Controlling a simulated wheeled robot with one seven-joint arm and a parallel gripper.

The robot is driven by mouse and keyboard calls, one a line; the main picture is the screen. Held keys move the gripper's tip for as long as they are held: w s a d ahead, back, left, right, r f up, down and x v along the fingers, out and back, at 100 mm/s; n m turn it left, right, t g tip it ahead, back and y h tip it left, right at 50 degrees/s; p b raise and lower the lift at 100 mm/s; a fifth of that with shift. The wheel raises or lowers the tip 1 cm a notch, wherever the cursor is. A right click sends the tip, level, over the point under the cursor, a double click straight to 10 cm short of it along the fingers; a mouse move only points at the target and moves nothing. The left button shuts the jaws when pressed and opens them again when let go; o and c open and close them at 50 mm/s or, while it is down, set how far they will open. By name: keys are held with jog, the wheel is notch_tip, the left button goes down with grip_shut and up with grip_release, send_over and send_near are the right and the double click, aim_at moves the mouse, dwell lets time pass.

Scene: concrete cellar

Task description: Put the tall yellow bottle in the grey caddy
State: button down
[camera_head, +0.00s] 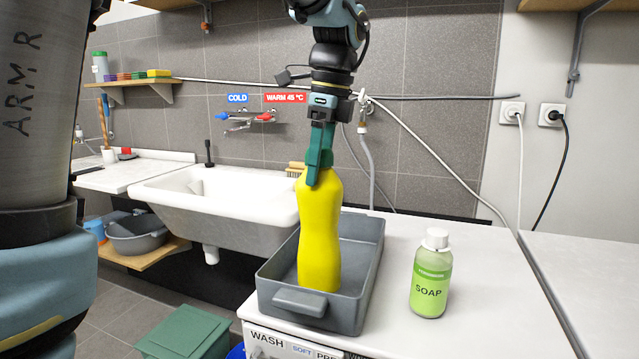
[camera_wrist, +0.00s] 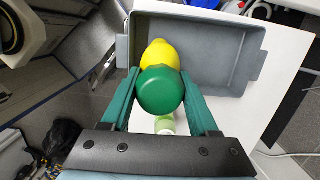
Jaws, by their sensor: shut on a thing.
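The tall yellow bottle (camera_head: 320,235) stands nearly upright, its lower end inside the near end of the grey caddy (camera_head: 369,262). The rest of the caddy looks empty.
A green soap bottle (camera_head: 430,275) with a white cap stands on the white worktop (camera_head: 475,310), right of the caddy. A white sink (camera_head: 215,205) is at left. Hoses hang along the tiled wall behind. The worktop's right part is clear.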

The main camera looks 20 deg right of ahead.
aim_at(319, 223)
jog(key=shift+f, duration=1.4)
jog(key=shift+c, duration=0.6)
grip_release()
